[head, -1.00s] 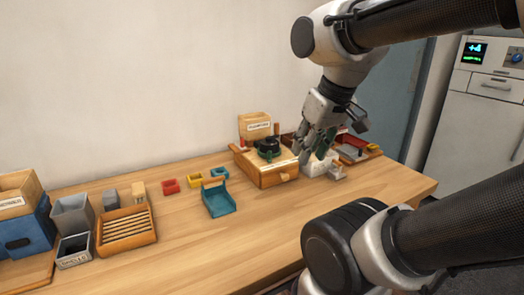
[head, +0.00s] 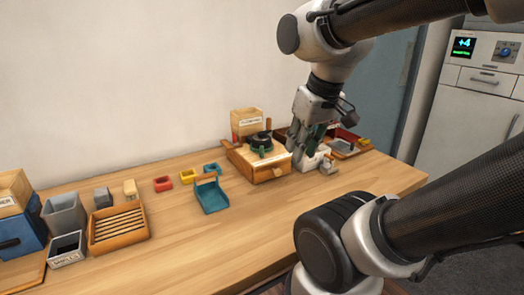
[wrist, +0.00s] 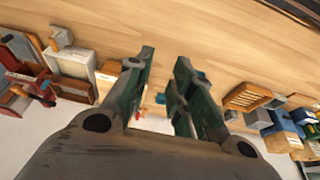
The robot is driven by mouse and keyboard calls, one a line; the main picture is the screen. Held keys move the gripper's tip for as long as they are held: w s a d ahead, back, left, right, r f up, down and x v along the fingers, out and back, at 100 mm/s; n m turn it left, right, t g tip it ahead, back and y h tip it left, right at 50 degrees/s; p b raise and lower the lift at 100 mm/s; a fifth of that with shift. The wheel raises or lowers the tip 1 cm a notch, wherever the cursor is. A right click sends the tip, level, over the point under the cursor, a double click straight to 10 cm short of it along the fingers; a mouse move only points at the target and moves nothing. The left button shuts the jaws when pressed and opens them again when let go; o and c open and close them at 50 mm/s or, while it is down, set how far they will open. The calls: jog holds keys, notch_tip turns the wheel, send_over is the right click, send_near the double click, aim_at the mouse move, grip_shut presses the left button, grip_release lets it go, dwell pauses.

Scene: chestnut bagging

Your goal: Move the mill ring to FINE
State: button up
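A wooden box (head: 268,174) with a black round part (head: 260,139) and green pieces on top stands toward the right of the table. A white block-like device (head: 310,163) stands just right of it, partly hidden by my gripper. I cannot tell for certain which part is the mill ring, and no FINE mark is readable. My gripper (head: 300,153) points down at the white device, close to the wooden box; contact cannot be told. In the wrist view my gripper (wrist: 164,62) is open, with bare table between its fingers. The white device (wrist: 76,64) lies left of them there.
A labelled wooden bin (head: 246,122) stands behind the box. A red tray (head: 346,134) lies right of my gripper. The table's front middle is clear.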

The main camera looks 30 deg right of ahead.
jog(key=w+d+f+g, duration=0.1)
jog(key=w+f+g, duration=0.15)
jog(key=w, duration=0.35)
jog(key=n+g, duration=0.1)
jog(key=n, duration=1)
send_over(262, 150)
jog(key=shift+w+d+f, duration=0.1)
jog(key=shift+w+f, duration=0.1)
jog(key=shift+f, duration=0.35)
jog(key=shift+w+d+f, duration=0.1)
jog(key=shift+w+f, duration=0.05)
jog(key=shift+f, duration=0.4)
jog(key=shift+r+n, duration=0.2)
jog(key=shift+n, duration=0.5)
jog(key=shift+f+n, duration=0.2)
jog(key=shift+n, duration=0.5)
notch_tip(262, 150, down, 8)
jog(key=shift+r, duration=0.2)
grip_shut()
